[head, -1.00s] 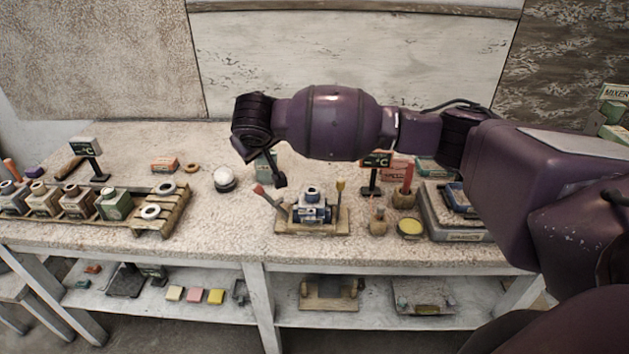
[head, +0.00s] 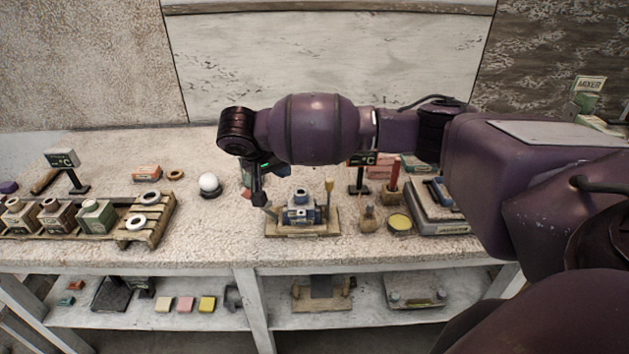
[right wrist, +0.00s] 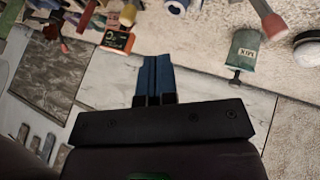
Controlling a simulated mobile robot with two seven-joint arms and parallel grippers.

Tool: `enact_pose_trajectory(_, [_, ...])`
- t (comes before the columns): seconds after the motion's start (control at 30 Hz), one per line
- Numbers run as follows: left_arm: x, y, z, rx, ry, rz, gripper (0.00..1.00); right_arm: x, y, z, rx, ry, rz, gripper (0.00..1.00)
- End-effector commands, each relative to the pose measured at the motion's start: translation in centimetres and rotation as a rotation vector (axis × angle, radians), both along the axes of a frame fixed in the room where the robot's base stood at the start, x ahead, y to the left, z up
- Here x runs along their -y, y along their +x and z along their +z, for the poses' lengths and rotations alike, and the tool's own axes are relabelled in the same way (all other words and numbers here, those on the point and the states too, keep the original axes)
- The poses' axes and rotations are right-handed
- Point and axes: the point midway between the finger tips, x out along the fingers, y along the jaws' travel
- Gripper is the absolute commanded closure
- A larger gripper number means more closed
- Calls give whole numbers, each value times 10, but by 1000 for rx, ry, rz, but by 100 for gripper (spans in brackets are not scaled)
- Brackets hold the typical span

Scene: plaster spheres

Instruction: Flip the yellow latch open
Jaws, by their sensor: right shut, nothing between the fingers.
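The yellow latch (head: 329,185) stands upright at the right end of a small wooden-based fixture (head: 284,233) with a blue and white body (head: 302,212). A red-tipped lever (head: 247,194) is at the fixture's left end, partly hidden by my right gripper. My right gripper (head: 262,200) points down, shut and empty, at the left of the blue body and apart from the yellow latch. In the right wrist view its blue fingers (right wrist: 157,76) are together. A yellow tip, likely the latch, shows at the top there (right wrist: 128,14). My left gripper is not in view.
A white sphere (head: 209,183) on a dark stand is left of the fixture. A pallet (head: 147,222) with rings is farther left. A yellow dish (head: 399,223), a pot with a red stick (head: 392,193) and a scale (head: 437,215) stand on the right. A green bag (right wrist: 243,50) is behind.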

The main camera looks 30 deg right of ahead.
Motion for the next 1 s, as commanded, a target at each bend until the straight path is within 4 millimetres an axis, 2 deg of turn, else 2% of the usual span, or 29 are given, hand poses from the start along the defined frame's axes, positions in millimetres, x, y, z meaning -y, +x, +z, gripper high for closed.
enact_pose_trajectory(0.27, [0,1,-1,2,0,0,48,16,4,-21,-2,-2,-2,100])
enact_pose_trajectory(0.7, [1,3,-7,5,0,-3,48,59,17,-83,-1,-3,-1,100])
enact_pose_trajectory(0.8, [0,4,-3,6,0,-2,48,74,11,-80,1,-3,-1,100])
enact_pose_trajectory(1.0, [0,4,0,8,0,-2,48,89,3,-81,0,-1,1,100])
